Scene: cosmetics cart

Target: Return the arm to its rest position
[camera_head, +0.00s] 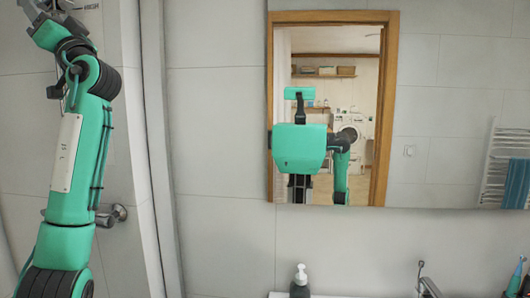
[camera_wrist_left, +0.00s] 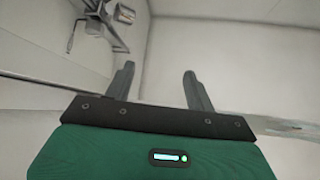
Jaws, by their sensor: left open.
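My left arm (camera_head: 82,150) is green and black and reaches up along the left side of the head view. Its upper end is cut off by the top edge there, and the fingertips are not clear in that view. In the left wrist view my left gripper (camera_wrist_left: 158,82) shows two dark fingers spread apart, with nothing between them. Pale wall surfaces lie behind the fingers. My right gripper is not in either view.
A mirror (camera_head: 460,80) on the tiled wall reflects my body and a doorway. Below it stand a dark soap dispenser (camera_head: 300,284) and a faucet (camera_head: 428,287) at the bottom edge. A door handle (camera_head: 112,214) is close beside my left arm. A towel rail (camera_head: 505,165) is at right.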

